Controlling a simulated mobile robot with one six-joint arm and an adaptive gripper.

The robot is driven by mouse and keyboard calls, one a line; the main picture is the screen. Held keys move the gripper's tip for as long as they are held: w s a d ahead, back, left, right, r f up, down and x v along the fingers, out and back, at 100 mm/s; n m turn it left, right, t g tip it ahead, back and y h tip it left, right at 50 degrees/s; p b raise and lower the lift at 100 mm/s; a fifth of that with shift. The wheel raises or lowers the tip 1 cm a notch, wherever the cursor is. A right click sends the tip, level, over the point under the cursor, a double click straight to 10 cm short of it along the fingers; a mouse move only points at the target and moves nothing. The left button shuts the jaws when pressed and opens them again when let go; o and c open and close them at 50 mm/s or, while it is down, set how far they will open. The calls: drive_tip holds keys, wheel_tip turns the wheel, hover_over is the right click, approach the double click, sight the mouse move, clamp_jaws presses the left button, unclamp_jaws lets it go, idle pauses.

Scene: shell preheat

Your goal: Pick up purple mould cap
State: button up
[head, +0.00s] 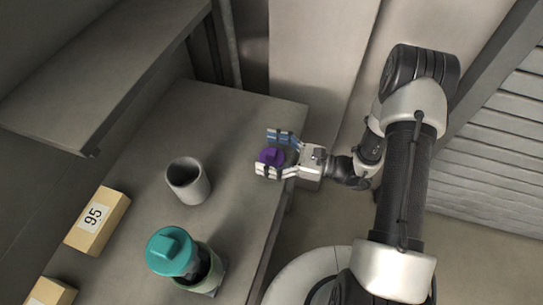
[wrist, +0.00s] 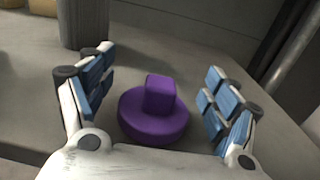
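The purple mould cap (head: 271,156) is near the right end of the grey bench in the head view. In the wrist view the purple mould cap (wrist: 154,112) is a round disc with a block-shaped knob on top, upright on the grey surface. My gripper (head: 268,154) has its two fingers on either side of the cap. In the wrist view my gripper (wrist: 158,82) is open, with a visible gap between each blue-padded finger and the cap.
A grey open cup (head: 188,182) stands on the bench (head: 235,110) left of the cap. A teal-capped mould (head: 172,252) stands nearer the front. A shelf (head: 95,75) overhangs the back left.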

drive_tip(key=c, duration=1.1)
